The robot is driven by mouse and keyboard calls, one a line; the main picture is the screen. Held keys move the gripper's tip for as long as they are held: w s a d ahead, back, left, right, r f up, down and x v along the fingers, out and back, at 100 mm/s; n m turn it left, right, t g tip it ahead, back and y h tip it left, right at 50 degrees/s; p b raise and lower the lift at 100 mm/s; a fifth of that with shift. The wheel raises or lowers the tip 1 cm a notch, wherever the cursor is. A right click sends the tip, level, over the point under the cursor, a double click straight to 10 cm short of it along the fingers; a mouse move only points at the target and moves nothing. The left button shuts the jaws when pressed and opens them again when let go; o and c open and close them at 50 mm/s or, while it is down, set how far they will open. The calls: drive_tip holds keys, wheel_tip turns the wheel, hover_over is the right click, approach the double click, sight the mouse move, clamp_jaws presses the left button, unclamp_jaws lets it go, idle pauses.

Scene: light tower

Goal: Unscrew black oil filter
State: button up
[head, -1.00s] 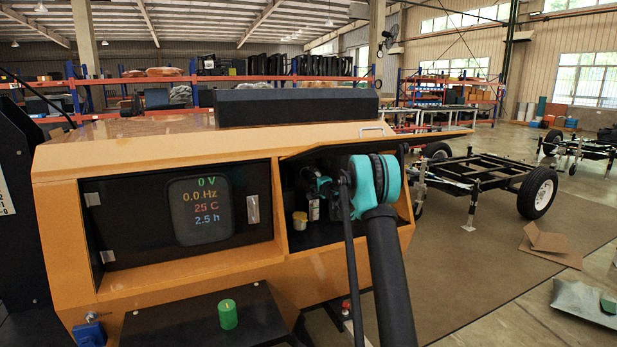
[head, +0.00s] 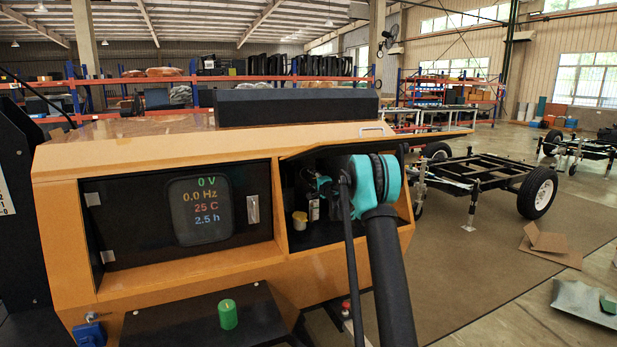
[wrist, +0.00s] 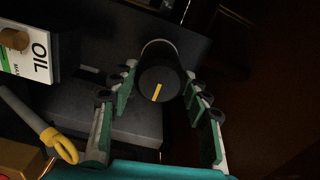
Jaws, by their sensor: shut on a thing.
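The black oil filter (wrist: 157,68) is a dark cylinder with a yellow stripe on its end, in the upper middle of the wrist view. My gripper (wrist: 161,80) has its green-and-grey fingers on both sides of the filter, shut on it near the fingertips. In the head view, my gripper (head: 325,187) is inside the open right-hand compartment, partly hidden by my arm. I cannot make out the filter in the head view.
A small pale-yellow cap (head: 299,219) sits low in the compartment. The orange housing (head: 180,279) frames the opening closely. The right of the wrist view is dark.

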drive_tip(key=c, duration=0.3)
drive_tip(key=n, duration=0.5)
drive_tip(key=shift+c, duration=0.2)
drive_tip(key=shift+n, duration=1)
drive_tip(key=n, duration=0.3)
drive_tip(key=shift+n, duration=0.4)
